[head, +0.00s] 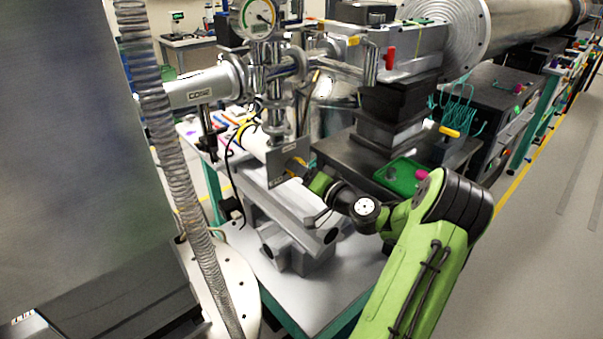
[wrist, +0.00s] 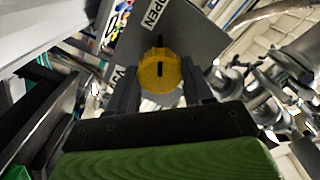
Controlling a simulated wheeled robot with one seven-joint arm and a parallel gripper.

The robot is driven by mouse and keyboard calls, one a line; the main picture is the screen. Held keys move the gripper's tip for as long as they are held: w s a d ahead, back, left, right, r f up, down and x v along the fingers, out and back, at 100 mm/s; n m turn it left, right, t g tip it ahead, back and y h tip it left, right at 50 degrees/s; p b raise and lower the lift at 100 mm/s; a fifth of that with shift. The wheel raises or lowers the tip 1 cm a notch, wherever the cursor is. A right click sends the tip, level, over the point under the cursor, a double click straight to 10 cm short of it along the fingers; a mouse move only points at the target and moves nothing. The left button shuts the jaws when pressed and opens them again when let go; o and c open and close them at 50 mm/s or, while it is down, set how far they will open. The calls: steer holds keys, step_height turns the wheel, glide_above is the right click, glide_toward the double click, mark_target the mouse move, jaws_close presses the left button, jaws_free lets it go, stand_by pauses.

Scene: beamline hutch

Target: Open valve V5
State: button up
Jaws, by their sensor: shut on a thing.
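The valve's yellow knob (wrist: 160,75) sits on a grey plate (wrist: 185,32) in the wrist view. It has a dark mark on its face, running roughly up and down in the picture. A white label reading OPEN (wrist: 152,14) is on the plate above the knob; another label (wrist: 116,78) at the left is mostly hidden by a finger. My gripper (head: 304,172) is shut on the knob, one dark finger on each side. In the head view the plate (head: 288,153) stands upright at the end of a white cylinder; the knob is mostly hidden and no V5 marking is readable.
A pressure gauge (head: 257,18) and metal pipework stand above and behind the plate. A grey beam-like support (head: 290,215) lies below it on the table. A green tray (head: 400,176) sits to the right. A ribbed hose (head: 165,130) hangs at the left.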

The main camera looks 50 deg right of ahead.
steer(key=o, duration=1)
steer(key=shift+s, duration=0.1)
steer(key=s, duration=0.5)
steer(key=s+a, duration=0.1)
steer(key=s, duration=0.4)
steer(key=s+p, duration=0.1)
steer(key=s, duration=0.4)
steer(key=shift+s+a, duration=0.25)
steer(key=shift+a, duration=0.15)
